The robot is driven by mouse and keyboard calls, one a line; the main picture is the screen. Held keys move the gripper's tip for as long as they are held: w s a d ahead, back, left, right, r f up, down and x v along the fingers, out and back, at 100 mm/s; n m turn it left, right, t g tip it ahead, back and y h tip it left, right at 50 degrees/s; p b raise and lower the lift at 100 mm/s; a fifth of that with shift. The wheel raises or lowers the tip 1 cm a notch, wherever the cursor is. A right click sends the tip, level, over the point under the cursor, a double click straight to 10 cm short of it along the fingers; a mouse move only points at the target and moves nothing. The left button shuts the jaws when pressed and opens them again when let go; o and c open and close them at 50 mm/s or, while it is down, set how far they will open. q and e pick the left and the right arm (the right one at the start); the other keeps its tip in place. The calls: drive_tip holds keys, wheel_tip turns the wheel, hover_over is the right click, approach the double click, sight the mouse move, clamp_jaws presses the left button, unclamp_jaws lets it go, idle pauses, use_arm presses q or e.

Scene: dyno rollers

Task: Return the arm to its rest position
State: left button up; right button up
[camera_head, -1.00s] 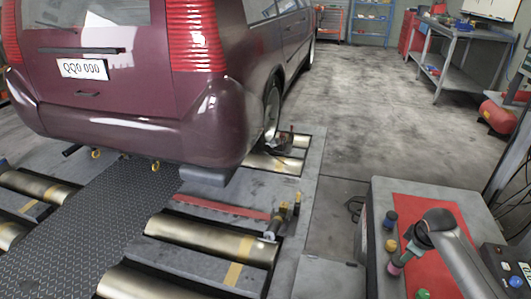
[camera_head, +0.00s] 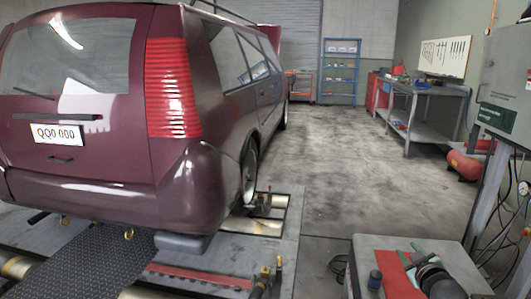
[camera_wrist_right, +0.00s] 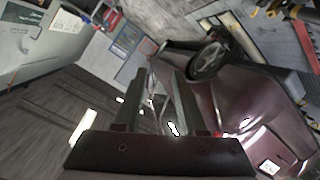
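My right gripper (camera_head: 422,254) is at the lower right of the head view, over the red mat (camera_head: 393,272) on the grey cart (camera_head: 370,245). In the right wrist view its two fingers (camera_wrist_right: 159,74) stand apart with nothing between them, so it is open and empty. The dark wrist behind the fingers is cut off by the bottom edge of the head view. My left arm and gripper are not in view.
A grey cabinet (camera_head: 505,85) is at the right. The floor (camera_head: 330,150) between car and workbench (camera_head: 412,110) is clear.

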drive_tip(key=s+a+f+g+y, duration=0.4)
drive_tip(key=s+a+f+y, duration=0.1)
drive_tip(key=s+a+f, duration=1.6)
drive_tip(key=s+a+r+m+g+y, duration=0.1)
drive_tip(key=s+a+y, duration=0.1)
drive_tip(key=s+a, duration=0.85)
use_arm(q)
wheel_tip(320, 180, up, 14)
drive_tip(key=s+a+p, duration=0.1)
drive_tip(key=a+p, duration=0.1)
drive_tip(key=p, duration=1.7)
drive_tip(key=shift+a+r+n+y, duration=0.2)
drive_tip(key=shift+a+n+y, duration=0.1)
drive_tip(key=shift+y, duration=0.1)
use_arm(e)
drive_tip(key=s+d+r+h, duration=0.1)
drive_tip(key=d+r, duration=0.3)
drive_tip(key=r, duration=1)
drive_tip(key=shift+s+d+r+m, duration=0.15)
drive_tip(key=shift+s+r+m, duration=0.2)
drive_tip(key=shift+s, duration=0.35)
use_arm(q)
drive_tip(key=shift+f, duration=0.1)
use_arm(e)
drive_tip(key=shift+f, duration=0.15)
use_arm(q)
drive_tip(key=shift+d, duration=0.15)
